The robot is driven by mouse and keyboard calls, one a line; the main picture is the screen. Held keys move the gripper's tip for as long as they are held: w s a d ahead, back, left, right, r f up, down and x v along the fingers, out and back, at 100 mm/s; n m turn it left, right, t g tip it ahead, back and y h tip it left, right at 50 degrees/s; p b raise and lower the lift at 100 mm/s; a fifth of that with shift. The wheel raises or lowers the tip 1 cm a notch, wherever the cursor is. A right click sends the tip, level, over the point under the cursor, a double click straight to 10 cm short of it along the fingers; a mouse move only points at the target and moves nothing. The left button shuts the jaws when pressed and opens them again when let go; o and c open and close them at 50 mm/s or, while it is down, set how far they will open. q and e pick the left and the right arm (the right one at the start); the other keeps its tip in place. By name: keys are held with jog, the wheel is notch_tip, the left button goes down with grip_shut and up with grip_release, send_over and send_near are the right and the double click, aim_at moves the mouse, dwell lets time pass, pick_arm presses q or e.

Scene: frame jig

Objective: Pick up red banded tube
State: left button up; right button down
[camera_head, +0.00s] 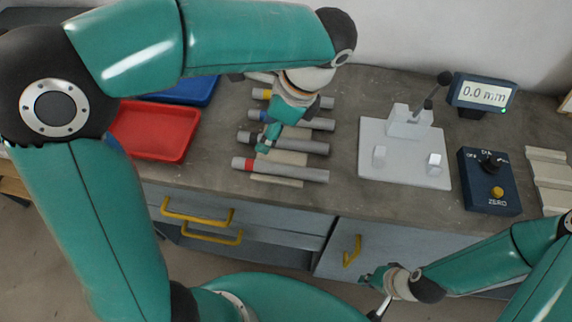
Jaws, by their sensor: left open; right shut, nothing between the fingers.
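The red banded tube (295,172) is a grey tube with a red band near its left end. It lies at the front of a row of tubes on the grey bench (345,190). My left gripper (266,146) is open above the row, close behind the red banded tube. In the picture it overlaps the black banded tube (305,147). I cannot tell whether its fingers touch any tube. My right gripper (372,292) is shut and empty, in front of the bench near the cabinet.
Blue banded (318,124) and yellow banded (318,102) tubes lie further back. A red tray (155,131) and a blue tray (197,92) stand left. A white jig plate (402,170), a display (483,95) and a control box (490,182) stand right.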

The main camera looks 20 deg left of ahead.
pick_arm(q)
send_over(245, 160)
jog(key=d, duration=0.3)
jog(key=f, duration=0.6)
jog(key=shift+w+f, duration=0.3)
jog(key=shift+s+a+f, duration=0.15)
jog(key=shift+a+f, duration=0.15)
jog(key=shift+f, duration=0.3)
jog(key=shift+p+x, duration=0.55)
jog(key=shift+x, duration=2.1)
jog(key=shift+a, duration=0.15)
jog(key=shift+c, duration=0.2)
jog(key=shift+r, duration=0.1)
grip_shut()
